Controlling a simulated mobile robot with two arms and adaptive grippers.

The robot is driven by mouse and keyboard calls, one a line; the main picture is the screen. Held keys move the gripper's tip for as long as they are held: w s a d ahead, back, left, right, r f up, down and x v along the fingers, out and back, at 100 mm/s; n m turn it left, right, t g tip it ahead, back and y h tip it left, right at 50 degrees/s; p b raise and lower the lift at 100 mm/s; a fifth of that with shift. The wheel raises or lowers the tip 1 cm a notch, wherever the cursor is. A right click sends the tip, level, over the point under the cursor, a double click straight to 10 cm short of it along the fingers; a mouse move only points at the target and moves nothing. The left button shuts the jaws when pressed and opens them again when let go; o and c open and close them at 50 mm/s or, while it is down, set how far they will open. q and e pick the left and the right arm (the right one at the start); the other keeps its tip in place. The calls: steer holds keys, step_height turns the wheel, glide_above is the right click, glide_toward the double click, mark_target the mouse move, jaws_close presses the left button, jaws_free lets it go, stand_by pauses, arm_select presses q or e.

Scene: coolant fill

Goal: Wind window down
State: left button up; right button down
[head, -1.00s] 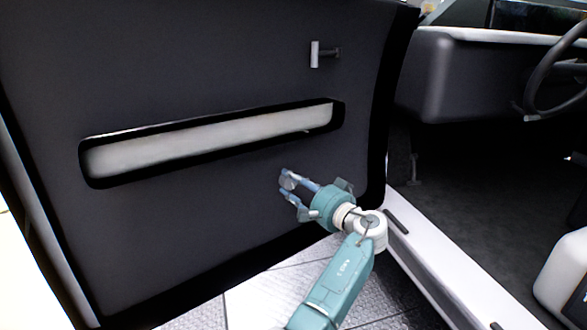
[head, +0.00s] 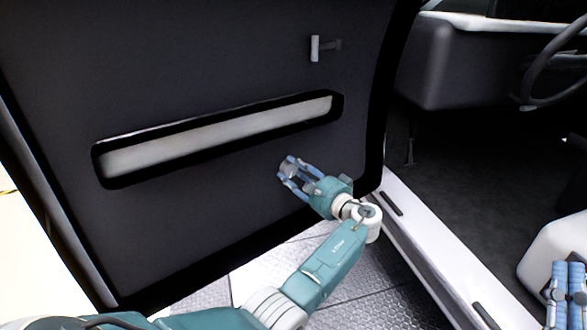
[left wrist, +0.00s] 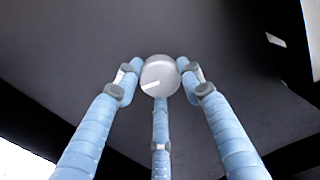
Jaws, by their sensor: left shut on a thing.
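The dark door panel (head: 200,70) of a vehicle fills the left of the head view. My left gripper (head: 288,168) is at the lower right part of this panel, below the long light slot. It is shut on a round grey window winder knob (left wrist: 160,75) with a white mark on its face. In the left wrist view, the fingers of my left gripper (left wrist: 158,80) are around the knob. In the head view the knob is largely covered by the fingers. My right gripper (head: 567,285) shows only partly at the lower right edge, and its opening is unclear.
A light door handle (head: 315,48) is higher on the panel. A long recessed pocket (head: 220,132) runs across its middle. The white door sill (head: 425,235), a steering wheel (head: 550,75) and a pale seat (head: 548,240) are on the right.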

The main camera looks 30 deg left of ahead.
arm_select(q)
steer(key=shift+w+d+r+m, duration=0.1)
steer(key=shift+m, duration=0.2)
arm_select(e)
steer(key=shift+w+f+g, duration=0.6)
steer(key=shift+w+f, duration=0.05)
steer(key=shift+f, duration=0.3)
arm_select(q)
steer(key=o, duration=1.2)
steer(key=shift+c, duration=0.2)
steer(key=shift+d, duration=0.1)
steer(key=v, duration=1.1)
steer(key=shift+d, duration=0.35)
